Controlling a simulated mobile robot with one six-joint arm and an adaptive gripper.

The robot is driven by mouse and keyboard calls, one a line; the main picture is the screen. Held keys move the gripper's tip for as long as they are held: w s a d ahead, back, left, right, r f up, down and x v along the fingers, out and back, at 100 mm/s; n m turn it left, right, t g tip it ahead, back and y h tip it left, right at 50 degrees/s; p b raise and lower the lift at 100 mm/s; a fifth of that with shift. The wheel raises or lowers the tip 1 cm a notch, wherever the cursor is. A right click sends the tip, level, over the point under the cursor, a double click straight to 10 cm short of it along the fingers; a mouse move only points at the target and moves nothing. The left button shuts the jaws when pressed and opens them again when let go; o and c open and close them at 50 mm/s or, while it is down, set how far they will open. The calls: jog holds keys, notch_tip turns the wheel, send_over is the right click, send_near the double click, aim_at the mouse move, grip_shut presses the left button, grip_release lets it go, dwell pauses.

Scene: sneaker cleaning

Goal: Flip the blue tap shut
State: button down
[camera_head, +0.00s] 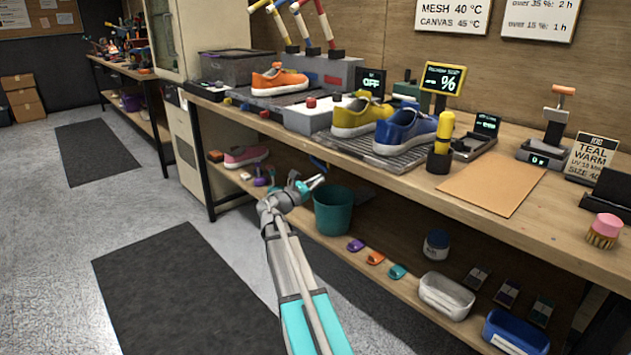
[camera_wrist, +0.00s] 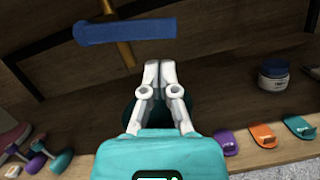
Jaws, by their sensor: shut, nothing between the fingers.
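The blue tap handle (camera_wrist: 125,31) is a flat blue bar lying across a brass pipe (camera_wrist: 112,12) in the wrist view. In the head view a small blue piece of it shows at the bench's front edge (camera_head: 317,162). My gripper (camera_head: 318,181) is shut and empty, just below that edge and above the teal bucket (camera_head: 333,212). In the wrist view my fingertips (camera_wrist: 160,66) are together below the right part of the bar, with a gap seen between them. The bucket is mostly hidden behind my gripper there.
On the bench above, yellow and blue sneakers (camera_head: 405,131) stand on a metal grate. The floor in front has a dark mat (camera_head: 185,295).

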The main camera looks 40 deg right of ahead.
jog(key=shift+s+r+p, duration=0.15)
jog(key=shift+r+p, duration=0.15)
jog(key=shift+r, duration=0.25)
